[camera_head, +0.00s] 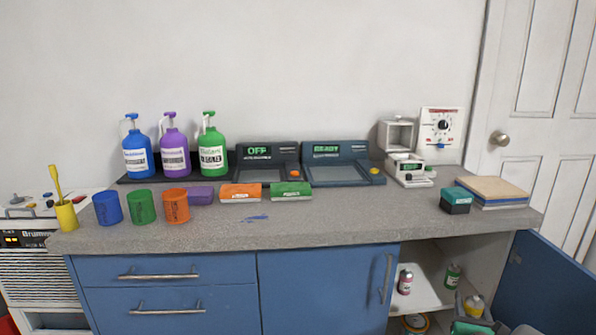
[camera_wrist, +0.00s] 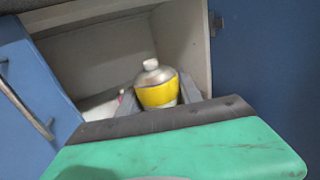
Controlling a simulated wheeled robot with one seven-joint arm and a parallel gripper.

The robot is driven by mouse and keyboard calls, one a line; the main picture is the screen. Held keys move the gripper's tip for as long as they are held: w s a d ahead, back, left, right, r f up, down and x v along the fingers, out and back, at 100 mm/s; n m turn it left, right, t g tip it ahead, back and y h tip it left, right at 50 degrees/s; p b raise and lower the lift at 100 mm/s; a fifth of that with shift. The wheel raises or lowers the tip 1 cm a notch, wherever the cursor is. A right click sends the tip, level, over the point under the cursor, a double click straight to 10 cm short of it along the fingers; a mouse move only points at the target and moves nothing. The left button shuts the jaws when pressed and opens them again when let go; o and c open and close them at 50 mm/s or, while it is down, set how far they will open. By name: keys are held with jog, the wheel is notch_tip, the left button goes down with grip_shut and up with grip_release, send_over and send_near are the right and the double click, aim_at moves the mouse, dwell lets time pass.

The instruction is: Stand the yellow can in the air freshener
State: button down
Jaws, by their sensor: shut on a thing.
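The yellow can (camera_head: 474,306) has a silver top and a pale cap. In the wrist view the yellow can (camera_wrist: 158,92) stands roughly upright between the grey fingers of my gripper (camera_wrist: 160,100), which is shut on it. In the head view my gripper (camera_head: 473,318) is at the bottom right, by the open cabinet below the counter. A white open-fronted housing (camera_head: 382,137) at the back right of the counter looks like the air freshener. Its bay looks empty, and it is well above and left of my gripper.
The cabinet's blue door (camera_head: 540,278) hangs open at right. A pink-labelled bottle (camera_head: 405,282) and a green bottle (camera_head: 453,276) stand inside. The front counter middle is mostly clear.

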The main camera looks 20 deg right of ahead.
jog(key=w+a+f+n+t+y, duration=0.25)
jog(key=a+f, duration=0.25)
jog(key=a, duration=0.5)
jog(key=w+a+r+n+y, duration=0.25)
jog(key=a+r+y, duration=0.35)
jog(key=a, duration=0.6)
jog(key=w+a+r+n+y, duration=0.25)
jog(key=a+r, duration=0.55)
jog(key=a, duration=0.5)
jog(key=w+a+r+n+y, duration=0.2)
jog(key=a+r+n+y, duration=0.3)
jog(key=a, duration=0.7)
notch_tip(320, 180, up, 17)
jog(key=w+m+p, duration=0.1)
jog(key=w+p, duration=0.1)
jog(key=p, duration=2.7)
jog(key=shift+w+m, duration=0.35)
jog(key=shift+w, duration=0.05)
jog(key=shift+d, duration=0.1)
jog(key=shift+d, duration=0.1)
